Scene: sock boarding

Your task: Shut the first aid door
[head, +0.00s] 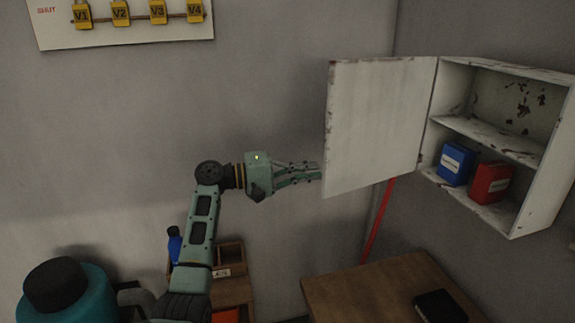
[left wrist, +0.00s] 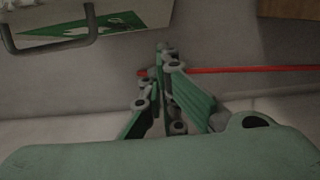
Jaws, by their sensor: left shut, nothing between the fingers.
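The first aid cabinet (head: 548,150) hangs on the wall at the right of the head view. Its white door (head: 375,125) stands wide open, swung out to the left. In the left wrist view the door's other face (left wrist: 130,22) shows a green and white sign and a grey handle (left wrist: 50,42). My left gripper (head: 318,172) is shut and empty. In the head view its fingertips are near the door's lower left edge; I cannot tell whether they touch it. The fingers also show in the left wrist view (left wrist: 162,58). My right gripper is not in view.
A blue box (head: 456,164) and a red box (head: 490,183) stand on the cabinet's lower shelf. Below is a wooden table (head: 375,290) with a dark object (head: 440,306) on it. A red pole (head: 378,218) stands behind the door. A tag board (head: 120,28) hangs upper left.

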